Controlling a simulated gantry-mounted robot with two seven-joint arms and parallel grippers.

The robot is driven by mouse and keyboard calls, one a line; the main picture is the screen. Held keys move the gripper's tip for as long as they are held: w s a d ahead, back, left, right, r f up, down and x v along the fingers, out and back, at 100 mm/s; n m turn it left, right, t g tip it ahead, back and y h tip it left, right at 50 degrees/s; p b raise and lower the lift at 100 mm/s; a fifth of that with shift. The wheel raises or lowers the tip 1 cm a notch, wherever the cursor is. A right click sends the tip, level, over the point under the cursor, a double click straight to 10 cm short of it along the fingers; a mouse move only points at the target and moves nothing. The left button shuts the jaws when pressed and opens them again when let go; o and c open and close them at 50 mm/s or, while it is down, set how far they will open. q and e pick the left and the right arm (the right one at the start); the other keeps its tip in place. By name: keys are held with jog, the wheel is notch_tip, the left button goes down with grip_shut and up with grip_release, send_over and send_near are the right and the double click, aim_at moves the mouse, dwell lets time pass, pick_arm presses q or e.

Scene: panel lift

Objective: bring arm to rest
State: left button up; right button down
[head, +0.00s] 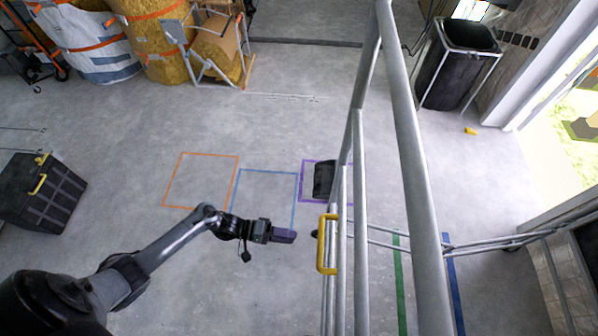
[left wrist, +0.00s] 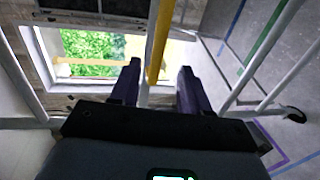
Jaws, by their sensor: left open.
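My left gripper (head: 292,236) reaches in from the left in the head view, with its dark purple fingers pointing right. A yellow handle (head: 321,262) on the grey metal rail frame (head: 408,130) is just right of the fingertips, with a small gap in the picture. In the left wrist view, the two fingers of my left gripper (left wrist: 160,82) are spread apart and hold nothing. The yellow handle (left wrist: 159,42) shows beyond them, in line with the gap between them. My right gripper is in neither view.
A dark crate (head: 45,190) with yellow handles stands at the left. A black bin (head: 450,75) stands at the upper right. Wrapped bales (head: 160,40) stand at the upper left. A black object (head: 323,178) sits in the purple floor square. The floor around the orange square is clear.

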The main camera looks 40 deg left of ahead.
pick_arm(q)
jog(key=s+d+p, duration=0.3)
jog(key=s+d, duration=0.1)
jog(key=s, duration=0.2)
jog(key=d+r+m+y+p, duration=0.25)
jog(key=d+r+p, duration=0.25)
jog(key=d+r, duration=0.5)
jog(key=w+a+r+m+y+p, duration=0.1)
jog(key=a+r+y, duration=0.25)
jog(key=r, duration=0.25)
jog(key=w+a+r+m+y+p, duration=0.1)
jog(key=a+r+y, duration=0.25)
jog(key=r, duration=0.25)
jog(key=s+a+r+m+g+y, duration=0.3)
jog(key=s+a+g+y, duration=0.1)
jog(key=s+a, duration=0.2)
jog(key=shift+s+a+r+m+g, duration=0.15)
jog(key=shift+s+r+m+g, duration=0.15)
jog(key=shift+s, duration=0.5)
